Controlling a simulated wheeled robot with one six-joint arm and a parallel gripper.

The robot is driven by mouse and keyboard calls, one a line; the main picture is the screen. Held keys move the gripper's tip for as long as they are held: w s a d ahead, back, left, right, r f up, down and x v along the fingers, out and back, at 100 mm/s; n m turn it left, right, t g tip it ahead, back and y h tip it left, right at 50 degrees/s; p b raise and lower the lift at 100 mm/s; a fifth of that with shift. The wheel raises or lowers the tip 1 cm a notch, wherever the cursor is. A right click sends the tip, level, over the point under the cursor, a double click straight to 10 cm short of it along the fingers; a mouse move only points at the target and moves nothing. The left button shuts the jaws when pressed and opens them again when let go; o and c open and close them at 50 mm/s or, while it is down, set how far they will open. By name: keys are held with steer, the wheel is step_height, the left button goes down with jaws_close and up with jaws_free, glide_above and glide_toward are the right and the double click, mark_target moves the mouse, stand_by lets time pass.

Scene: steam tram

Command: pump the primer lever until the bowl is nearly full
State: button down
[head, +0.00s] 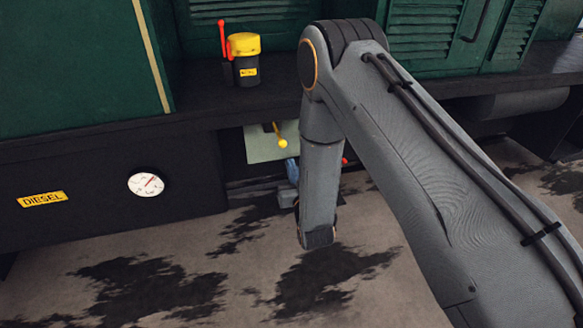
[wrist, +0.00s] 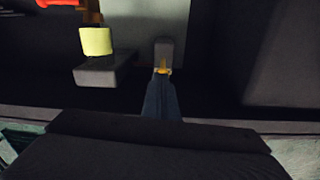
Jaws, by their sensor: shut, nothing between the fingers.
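A lever with a yellow knob (head: 283,143) hangs in front of a pale panel (head: 258,148) in the recess below the ledge. I take it for the primer lever. My gripper (head: 292,168) is partly hidden behind my arm, low in the recess and just below the knob. In the wrist view my gripper (wrist: 161,72) shows as a narrow blue-grey shape, shut and empty. A yellow piece (wrist: 96,41) on an orange stem is up and left of it, apart from it; I cannot tell whether it is the knob. I cannot make out the bowl or its level.
A black can with a yellow cap (head: 245,45) and a red lever (head: 222,38) stands on the ledge. A round gauge (head: 146,184) and a DIESEL plate (head: 41,199) are on the dark front. A small red part (head: 345,161) shows right of my arm. The stained floor is clear.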

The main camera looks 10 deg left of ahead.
step_height(320, 180, up, 11)
steer(key=w+g+p, duration=0.2)
steer(key=g+p, duration=0.1)
steer(key=shift+d+r, duration=0.15)
steer(key=shift+d, duration=0.25)
steer(key=p, duration=0.2)
glide_above(278, 134)
steer(key=s+d, duration=0.4)
step_height(278, 134, down, 2)
steer(key=shift+a+f, duration=0.1)
steer(key=f, duration=0.2)
steer(key=a, duration=0.1)
steer(key=shift+w+f, duration=0.3)
steer(key=shift+f, duration=0.1)
steer(key=shift+a+f, duration=0.1)
steer(key=shift+f, duration=0.6)
